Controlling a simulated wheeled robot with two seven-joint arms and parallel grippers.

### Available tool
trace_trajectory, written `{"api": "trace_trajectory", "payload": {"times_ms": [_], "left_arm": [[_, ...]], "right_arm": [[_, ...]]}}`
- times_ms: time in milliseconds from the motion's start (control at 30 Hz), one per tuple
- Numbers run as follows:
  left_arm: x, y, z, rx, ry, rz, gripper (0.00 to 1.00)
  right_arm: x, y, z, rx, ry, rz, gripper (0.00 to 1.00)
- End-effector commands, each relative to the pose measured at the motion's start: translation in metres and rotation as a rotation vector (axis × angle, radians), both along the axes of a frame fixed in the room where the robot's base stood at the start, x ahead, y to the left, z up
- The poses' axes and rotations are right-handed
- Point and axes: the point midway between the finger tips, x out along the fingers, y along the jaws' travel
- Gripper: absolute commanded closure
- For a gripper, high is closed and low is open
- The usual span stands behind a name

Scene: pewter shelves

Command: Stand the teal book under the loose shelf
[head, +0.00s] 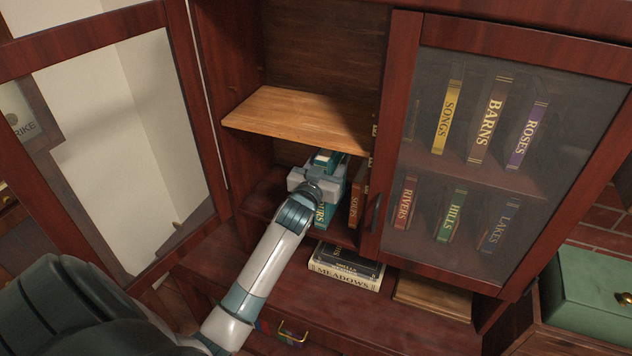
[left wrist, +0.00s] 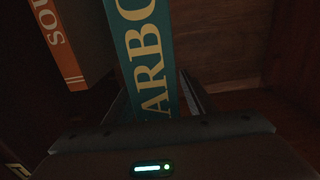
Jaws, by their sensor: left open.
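The loose shelf (head: 298,118) is a light wooden board in the open left bay of the cabinet. The teal book (head: 323,215) stands upright on the dark shelf below the board, partly hidden by my arm. In the left wrist view the teal book (left wrist: 145,50), with yellow letters, rises between the fingers. My left gripper (head: 328,165) is under the board, open, with one finger on each side of the book. Whether the fingers touch it is unclear. My right gripper is not in view.
Stacked books (head: 345,268) and a wooden box or board (head: 433,297) lie on the ledge below. The left glass door (head: 135,130) stands open; the right door (head: 470,160) covers shelved books.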

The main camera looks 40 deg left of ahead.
Motion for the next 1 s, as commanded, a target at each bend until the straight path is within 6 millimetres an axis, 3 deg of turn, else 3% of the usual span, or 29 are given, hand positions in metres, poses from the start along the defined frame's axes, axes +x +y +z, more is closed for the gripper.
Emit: {"api": "trace_trajectory", "payload": {"times_ms": [267,800,1000], "left_arm": [[-0.032,-0.008,-0.003,0.001,-0.001,-0.001,0.5],[-0.132,-0.032,-0.002,0.002,-0.004,0.0,0.5],[-0.156,-0.038,-0.001,0.001,-0.003,-0.001,0.5]], "right_arm": [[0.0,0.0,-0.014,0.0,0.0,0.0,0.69],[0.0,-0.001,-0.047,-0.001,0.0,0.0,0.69],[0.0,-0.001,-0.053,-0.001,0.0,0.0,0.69]]}}
